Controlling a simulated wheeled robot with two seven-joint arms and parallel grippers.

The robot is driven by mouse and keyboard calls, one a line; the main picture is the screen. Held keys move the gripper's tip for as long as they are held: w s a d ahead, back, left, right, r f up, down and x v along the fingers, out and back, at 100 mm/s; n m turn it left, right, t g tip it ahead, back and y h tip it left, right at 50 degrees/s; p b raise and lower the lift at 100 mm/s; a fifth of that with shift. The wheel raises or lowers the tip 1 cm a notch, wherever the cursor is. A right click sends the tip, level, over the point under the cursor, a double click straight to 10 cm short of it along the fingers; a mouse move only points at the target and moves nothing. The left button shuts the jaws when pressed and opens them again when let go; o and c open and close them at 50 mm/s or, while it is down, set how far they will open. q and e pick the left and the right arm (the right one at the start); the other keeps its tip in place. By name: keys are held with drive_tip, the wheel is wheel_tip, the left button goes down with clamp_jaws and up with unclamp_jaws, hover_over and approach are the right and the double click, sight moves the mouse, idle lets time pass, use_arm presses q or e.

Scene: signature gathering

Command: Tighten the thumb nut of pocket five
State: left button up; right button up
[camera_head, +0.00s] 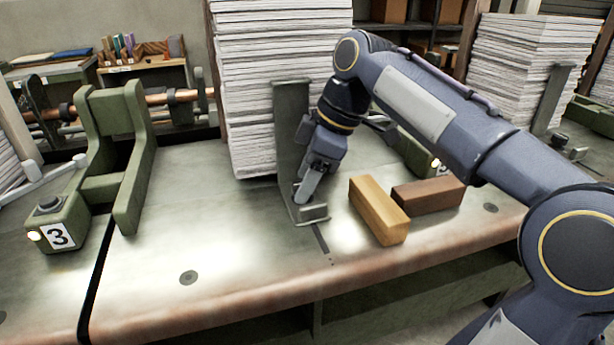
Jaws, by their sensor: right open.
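My right gripper (306,186) points down at the foot of an upright grey metal plate (291,120), in front of the tall middle paper stack (262,75). Its jaws are open, seen from the side and close to the plate's low foot (310,212). I cannot make out a thumb nut there; the gripper covers that spot. No label reading five is legible. A green block with a lit lamp (436,163) stands behind my right arm, mostly hidden. My left gripper is not in view.
A tan block (378,211) and a brown block (428,194) lie right of the plate's foot. A green frame (132,150) and a box labelled 3 (58,228) stand at left. Another paper stack (515,75) stands at right. The left-middle metal tabletop (190,220) is clear.

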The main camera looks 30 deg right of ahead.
drive_tip(key=c, duration=1)
drive_tip(key=shift+m, duration=0.3)
drive_tip(key=m+p, duration=0.1)
drive_tip(key=m+t+h+p, duration=0.1)
drive_tip(key=m, duration=0.1)
drive_tip(key=shift+s+a+r+m, duration=0.15)
drive_tip(key=shift+m, duration=0.15)
drive_tip(key=m+h+p, duration=0.1)
drive_tip(key=m, duration=0.1)
drive_tip(key=m+t+h+p, duration=0.1)
drive_tip(key=m, duration=0.2)
drive_tip(key=shift+a+p, duration=0.2)
drive_tip(key=shift+p, duration=0.1)
drive_tip(key=m+h+p, duration=0.1)
drive_tip(key=m, duration=0.4)
drive_tip(key=shift+a+h+p, duration=0.15)
drive_tip(key=shift+h+p, duration=0.25)
drive_tip(key=shift+a+m+g+h+p, duration=0.1)
drive_tip(key=shift+m+g+h+p, duration=0.45)
drive_tip(key=shift+m, duration=1.25)
drive_tip(key=shift+t, duration=0.25)
